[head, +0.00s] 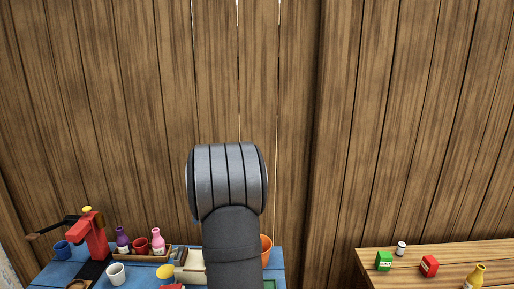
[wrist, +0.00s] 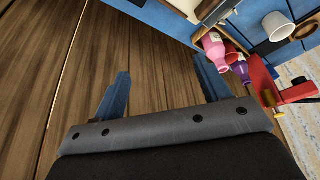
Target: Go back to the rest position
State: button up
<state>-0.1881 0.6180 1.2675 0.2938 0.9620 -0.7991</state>
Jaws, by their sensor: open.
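My gripper (wrist: 163,92) shows in the wrist view with its two blue fingers wide apart and nothing between them. In the head view my grey arm stands upright in the middle, and my gripper is hidden there. The arm covers part of the blue table (head: 60,272). The gripper appears clear of the things on the table.
A red press (head: 95,238), a purple bottle (head: 122,240), a pink bottle (head: 158,241), a red cup (head: 140,246) and a white cup (head: 116,273) are on the blue table. A wooden table (head: 450,258) at right holds a green box (head: 384,261) and a red box (head: 429,266).

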jog(key=w+d+m, duration=0.2)
jog(key=d+m, duration=0.1)
jog(key=d, duration=1.4)
jog(key=shift+w+t+h, duration=0.4)
jog(key=shift+o, duration=0.2)
